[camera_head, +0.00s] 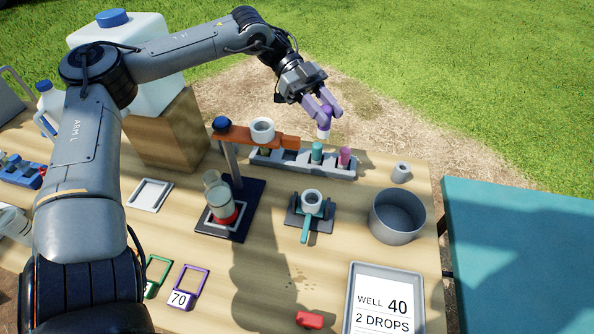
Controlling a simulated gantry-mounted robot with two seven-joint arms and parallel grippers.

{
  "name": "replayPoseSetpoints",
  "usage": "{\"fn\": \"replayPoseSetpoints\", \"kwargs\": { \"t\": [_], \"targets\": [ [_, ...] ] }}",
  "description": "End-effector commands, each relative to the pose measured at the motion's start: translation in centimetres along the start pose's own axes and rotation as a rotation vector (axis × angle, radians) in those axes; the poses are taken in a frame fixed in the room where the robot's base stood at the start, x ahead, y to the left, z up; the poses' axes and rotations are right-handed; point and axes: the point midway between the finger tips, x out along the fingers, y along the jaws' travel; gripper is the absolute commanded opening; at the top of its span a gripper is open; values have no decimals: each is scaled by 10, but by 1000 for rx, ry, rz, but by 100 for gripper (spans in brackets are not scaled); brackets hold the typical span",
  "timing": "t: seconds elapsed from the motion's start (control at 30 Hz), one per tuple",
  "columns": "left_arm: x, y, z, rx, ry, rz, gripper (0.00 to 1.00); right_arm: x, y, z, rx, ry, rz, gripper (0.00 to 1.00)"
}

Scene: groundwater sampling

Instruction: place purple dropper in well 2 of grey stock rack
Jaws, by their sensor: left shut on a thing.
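My left gripper (323,112) comes in from the upper left and has lilac fingers. It is shut on the purple dropper (326,110), whose white lower part (323,133) shows below the fingers. The dropper is held roughly upright, and appears above the back of the grey stock rack (290,170). The rack is a long, low holder with a teal dropper (317,153) and a pink dropper (345,157) toward its right end. A green dropper (265,150) stands toward its left, partly hidden by an orange arm. I cannot read well numbers. My right gripper is not in view.
A stand with an orange arm (240,136) and white ring (262,130) overlaps the rack's left part.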

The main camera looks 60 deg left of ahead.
Motion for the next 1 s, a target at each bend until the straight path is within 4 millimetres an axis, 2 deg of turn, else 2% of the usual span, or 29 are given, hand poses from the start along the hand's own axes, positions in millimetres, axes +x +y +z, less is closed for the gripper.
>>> {"fn": "replayPoseSetpoints", "kwargs": {
  "t": [0.03, 0.2, 0.53, 0.67, 1.0],
  "targets": [
    [8, 0, 18, 1, 0, 0, 4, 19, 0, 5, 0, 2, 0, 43],
    [17, 0, 40, 1, 0, 0, 4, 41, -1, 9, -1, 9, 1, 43],
    [20, 0, 63, 0, -1, -1, 4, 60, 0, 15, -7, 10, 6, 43],
    [9, 1, 80, -1, -2, -3, 4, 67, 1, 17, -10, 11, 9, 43],
    [-36, 7, 144, -3, -5, -3, 4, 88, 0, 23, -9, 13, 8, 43]
  ]
}}
